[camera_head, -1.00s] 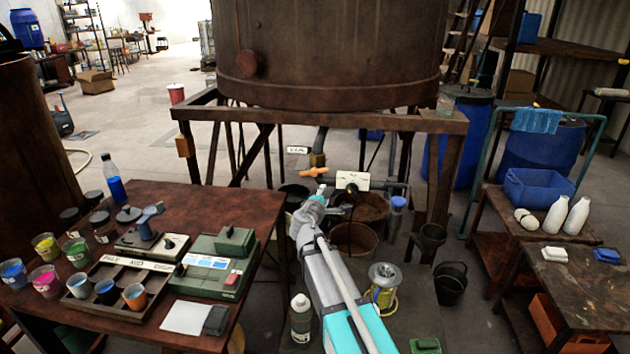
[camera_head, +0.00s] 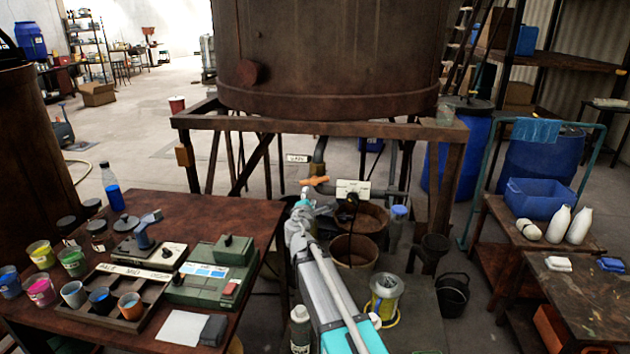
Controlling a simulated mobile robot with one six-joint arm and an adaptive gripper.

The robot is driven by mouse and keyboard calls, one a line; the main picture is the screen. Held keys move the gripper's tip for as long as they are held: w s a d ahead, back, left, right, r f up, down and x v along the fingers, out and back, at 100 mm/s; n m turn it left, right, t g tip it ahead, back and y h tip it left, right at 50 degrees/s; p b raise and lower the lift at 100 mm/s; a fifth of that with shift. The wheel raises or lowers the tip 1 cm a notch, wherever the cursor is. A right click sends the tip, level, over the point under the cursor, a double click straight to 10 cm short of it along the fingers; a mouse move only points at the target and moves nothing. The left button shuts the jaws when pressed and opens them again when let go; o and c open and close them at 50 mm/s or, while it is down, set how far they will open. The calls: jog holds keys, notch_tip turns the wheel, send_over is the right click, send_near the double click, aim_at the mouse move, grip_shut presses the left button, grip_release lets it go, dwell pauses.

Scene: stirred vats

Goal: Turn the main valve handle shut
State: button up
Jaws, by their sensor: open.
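The orange valve handle (camera_head: 315,181) lies roughly crosswise on the pipe (camera_head: 319,155) that comes down beneath the big rusty vat (camera_head: 330,60). A white label plate (camera_head: 353,187) is just to its right, and a small white tag (camera_head: 297,158) is above and to its left. My gripper (camera_head: 305,195) is at the far end of my arm, just below the handle's left part in the picture. It is open and appears empty. Its fingers are small and partly hidden by the wrist, and I cannot tell whether they touch the handle.
Buckets (camera_head: 353,252) stand beneath the valve, with a metal can (camera_head: 385,288) nearer. A wooden table (camera_head: 215,217) with paint cups and a green device (camera_head: 213,273) is at the left. The vat's frame (camera_head: 447,190) stands at the right.

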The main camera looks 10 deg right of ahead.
aim_at(314, 182)
jog(key=x, duration=1.2)
jog(key=shift+w+d, duration=0.15)
jog(key=shift+w, duration=0.2)
